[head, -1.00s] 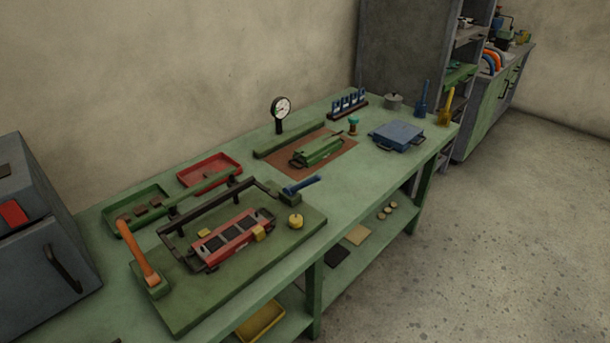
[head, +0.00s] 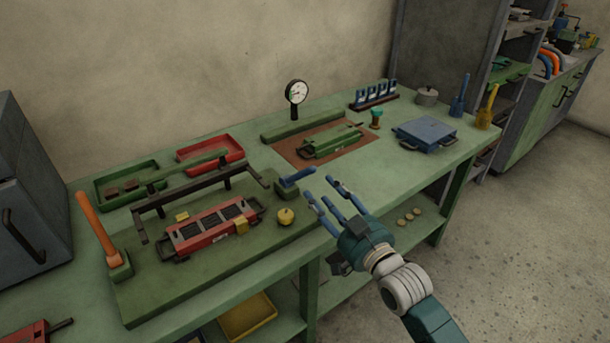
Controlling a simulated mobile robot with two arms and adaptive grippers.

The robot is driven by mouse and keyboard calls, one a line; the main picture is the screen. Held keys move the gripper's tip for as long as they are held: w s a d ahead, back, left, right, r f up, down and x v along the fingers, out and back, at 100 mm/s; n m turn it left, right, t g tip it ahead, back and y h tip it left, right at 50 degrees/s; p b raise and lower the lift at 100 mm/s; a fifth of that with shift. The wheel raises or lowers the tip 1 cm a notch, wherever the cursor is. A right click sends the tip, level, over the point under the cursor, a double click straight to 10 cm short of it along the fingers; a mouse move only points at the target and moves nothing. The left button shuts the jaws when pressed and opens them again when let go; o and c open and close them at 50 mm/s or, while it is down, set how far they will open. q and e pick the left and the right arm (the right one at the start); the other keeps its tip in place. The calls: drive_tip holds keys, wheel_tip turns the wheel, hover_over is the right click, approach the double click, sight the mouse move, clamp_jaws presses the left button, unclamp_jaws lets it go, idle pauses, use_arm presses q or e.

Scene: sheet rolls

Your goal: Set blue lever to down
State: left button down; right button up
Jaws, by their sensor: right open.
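The blue lever (head: 298,177) sits on a green block at the right end of the dark bar frame (head: 185,195) on a green base plate (head: 160,307). Its handle points right and slightly upward, nearly level. My right gripper (head: 319,189) comes in from the lower right with its blue fingers spread open and empty. Its fingertips are just right of the lever's handle in the picture; a gap shows and I cannot tell the depth. My left gripper is not in view.
An orange lever (head: 97,228) stands on the plate's left side. Behind are a gauge (head: 296,92), green press piece (head: 330,141) and blue box (head: 425,132). The bench front at right is clear.

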sight(305, 173)
drive_tip(key=x, duration=1)
drive_tip(key=shift+p, duration=0.3)
clamp_jaws()
